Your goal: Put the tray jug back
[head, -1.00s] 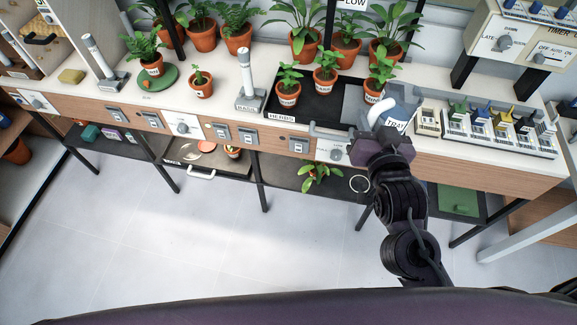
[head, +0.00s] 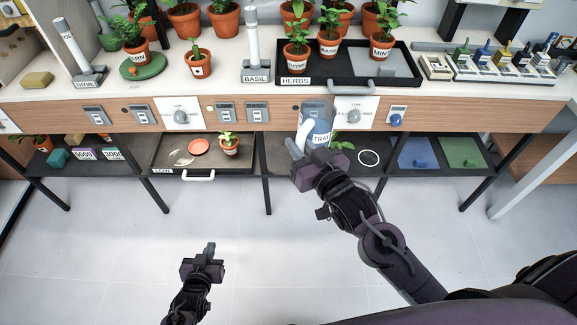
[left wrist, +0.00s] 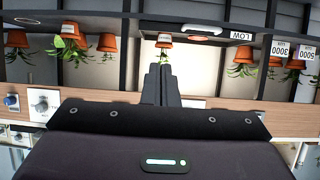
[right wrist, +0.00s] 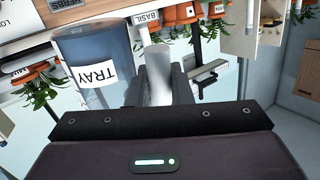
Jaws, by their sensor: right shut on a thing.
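The jug (head: 319,124), blue-grey with a TRAY label, hangs in front of the bench's front edge in the head view. My right gripper (head: 300,154) is shut on its white handle. In the right wrist view the jug (right wrist: 92,50) is left of the fingers, and its handle (right wrist: 157,75) stands between them. My left gripper (head: 210,250) is low over the floor, apart from everything; its fingers (left wrist: 160,85) look together and empty. A white ring (head: 369,158) is marked on the lower shelf, right of the jug.
The black HERBS tray (head: 405,72) with several potted plants stands on the bench top. The lower shelf holds a LOW tray (head: 165,160), a plant behind the jug, a blue mat (head: 418,154) and a green mat (head: 462,153). Black legs support the bench. The floor in front is clear.

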